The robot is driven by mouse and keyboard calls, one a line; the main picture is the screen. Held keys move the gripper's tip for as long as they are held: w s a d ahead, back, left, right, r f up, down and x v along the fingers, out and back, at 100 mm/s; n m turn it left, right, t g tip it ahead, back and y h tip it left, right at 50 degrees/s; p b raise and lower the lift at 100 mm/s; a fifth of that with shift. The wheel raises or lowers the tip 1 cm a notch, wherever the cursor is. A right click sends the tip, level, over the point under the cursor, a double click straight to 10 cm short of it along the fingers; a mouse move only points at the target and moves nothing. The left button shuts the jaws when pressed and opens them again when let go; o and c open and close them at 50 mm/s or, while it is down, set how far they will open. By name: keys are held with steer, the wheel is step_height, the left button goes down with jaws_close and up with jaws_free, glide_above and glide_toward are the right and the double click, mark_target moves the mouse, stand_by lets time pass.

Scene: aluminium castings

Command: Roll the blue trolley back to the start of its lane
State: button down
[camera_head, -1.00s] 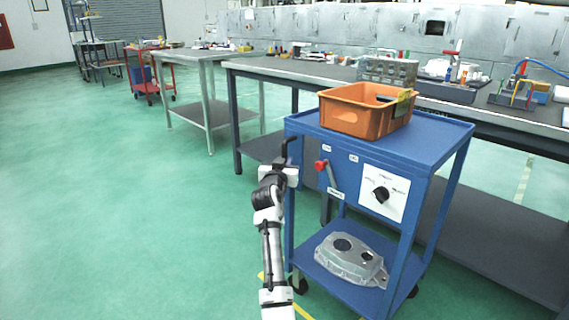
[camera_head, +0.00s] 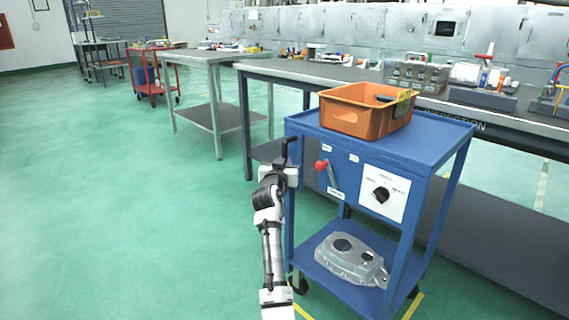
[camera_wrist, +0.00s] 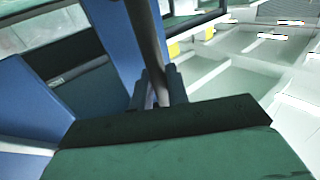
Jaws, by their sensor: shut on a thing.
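The blue trolley (camera_head: 437,147) stands at the right centre in the head view, beside the long grey workbench. My gripper (camera_head: 287,164) is at the trolley's left end, shut on its dark push handle (camera_head: 290,146). In the wrist view the handle (camera_wrist: 146,40) runs down between the gripper's fingers (camera_wrist: 162,88). The trolley carries an orange bin (camera_head: 352,117) on top and a grey metal casting (camera_head: 350,262) on its lower shelf. Its front panel has a red-knobbed lever (camera_head: 323,168) and a black rotary dial (camera_head: 381,195). Much of the handle is hidden by my gripper.
The long workbench (camera_head: 300,72) runs close behind the trolley. A second table (camera_head: 198,56) and a red cart (camera_head: 150,86) stand further back left. Yellow floor lines (camera_head: 412,307) show near the trolley's wheels. The green floor at left is clear.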

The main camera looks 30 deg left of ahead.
steer(key=shift+a+r, duration=0.15)
steer(key=shift+a, duration=0.1)
steer(key=c, duration=1.4)
jaws_free()
steer(key=shift+a, duration=0.1)
steer(key=shift+c, duration=0.2)
steer(key=shift+w, duration=0.1)
steer(key=shift+s, duration=0.35)
steer(key=p+v, duration=0.1)
steer(key=v, duration=1.2)
steer(key=shift+p, duration=0.35)
